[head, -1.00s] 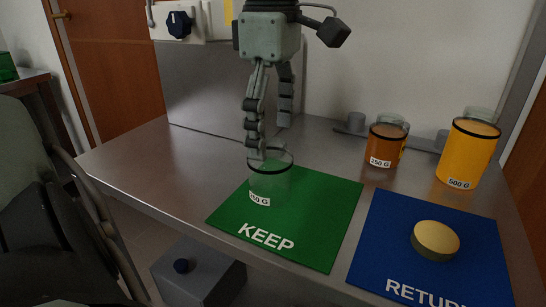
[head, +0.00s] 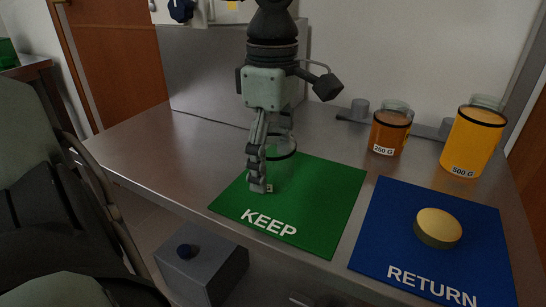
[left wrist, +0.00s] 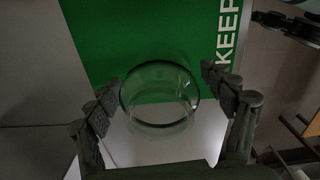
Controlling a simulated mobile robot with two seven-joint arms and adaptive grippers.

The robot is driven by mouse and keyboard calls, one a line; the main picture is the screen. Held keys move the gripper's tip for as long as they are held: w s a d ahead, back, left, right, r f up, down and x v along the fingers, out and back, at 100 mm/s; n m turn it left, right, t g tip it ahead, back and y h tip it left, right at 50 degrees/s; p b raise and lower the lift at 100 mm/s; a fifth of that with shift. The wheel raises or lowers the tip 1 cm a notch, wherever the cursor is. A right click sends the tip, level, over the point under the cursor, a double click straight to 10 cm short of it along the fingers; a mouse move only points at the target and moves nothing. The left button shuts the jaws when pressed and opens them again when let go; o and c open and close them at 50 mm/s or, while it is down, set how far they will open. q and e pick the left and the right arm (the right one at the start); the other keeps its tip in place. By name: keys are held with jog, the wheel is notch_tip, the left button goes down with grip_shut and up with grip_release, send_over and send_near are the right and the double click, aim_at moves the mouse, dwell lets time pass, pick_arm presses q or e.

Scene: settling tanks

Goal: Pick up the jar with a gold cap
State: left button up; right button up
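A round, low thing with a gold top (head: 438,225) and a dark side lies on the blue RETURN mat; it looks like a gold cap or a capped low jar. A clear glass jar with a dark rim (head: 284,152) stands on the green KEEP mat, partly hidden behind my fingers. My left gripper (head: 270,166) points down over this clear jar. In the left wrist view the open fingers (left wrist: 160,90) stand on both sides of the glass jar (left wrist: 158,118), with gaps visible. My right gripper is not in view.
An amber jar marked 250 G (head: 390,132) and a larger orange one marked 500 G (head: 471,142) stand at the back right. The green mat (head: 325,205) and blue mat (head: 385,245) lie side by side. A grey metal box (head: 210,85) stands behind my left gripper.

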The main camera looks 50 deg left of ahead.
pick_arm(q)
jog(key=c, duration=1.3)
jog(key=shift+r, duration=0.1)
